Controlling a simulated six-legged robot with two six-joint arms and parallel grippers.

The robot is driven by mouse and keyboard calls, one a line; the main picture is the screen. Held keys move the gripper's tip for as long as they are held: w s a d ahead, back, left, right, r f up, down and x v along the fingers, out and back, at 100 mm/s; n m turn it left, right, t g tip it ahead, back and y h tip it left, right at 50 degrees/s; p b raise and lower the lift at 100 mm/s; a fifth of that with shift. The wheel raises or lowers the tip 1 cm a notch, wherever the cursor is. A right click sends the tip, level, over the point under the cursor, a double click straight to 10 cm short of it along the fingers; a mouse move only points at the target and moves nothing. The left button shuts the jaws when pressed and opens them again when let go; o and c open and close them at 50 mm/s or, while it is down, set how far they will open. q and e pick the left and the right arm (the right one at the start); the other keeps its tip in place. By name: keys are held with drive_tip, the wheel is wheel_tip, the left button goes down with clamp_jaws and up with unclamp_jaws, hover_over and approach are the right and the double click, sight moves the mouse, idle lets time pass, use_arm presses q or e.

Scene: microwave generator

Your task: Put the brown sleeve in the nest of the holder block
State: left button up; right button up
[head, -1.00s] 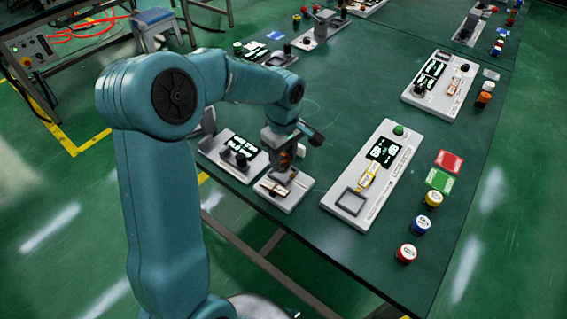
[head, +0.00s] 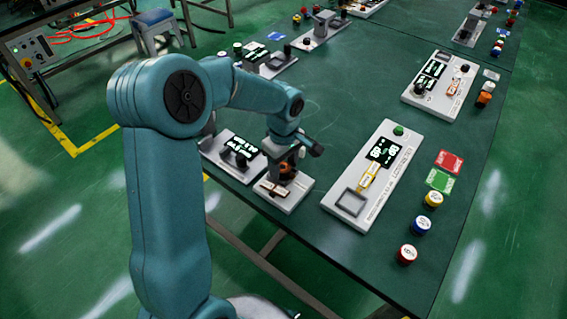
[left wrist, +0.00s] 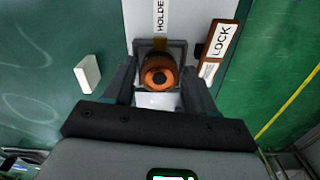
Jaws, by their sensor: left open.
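The brown sleeve (left wrist: 159,73), an orange-brown ring with a dark centre, stands between the fingers of my left gripper (left wrist: 160,92) in the left wrist view. The fingers are open, one on each side of it. The sleeve appears within the grey square nest (left wrist: 178,45) of the holder block (left wrist: 182,13); how deep it sits is hidden. In the head view the holder block (head: 292,203) is at the table's near edge, and my left gripper (head: 284,163) is low over it, partly hiding the sleeve. My right gripper is not in view.
A brown-and-white LOCK piece (left wrist: 220,40) lies close beside the nest. A small white block (left wrist: 87,73) stands to the left. A display panel (head: 236,160) is just left of the holder block. A long panel with a grey frame (head: 350,202) lies right, with bare table between.

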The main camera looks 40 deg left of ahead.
sight(283, 168)
use_arm(q)
wheel_tip(283, 168, up, 12)
idle(0.4)
drive_tip(key=shift+s, duration=0.1)
idle(0.4)
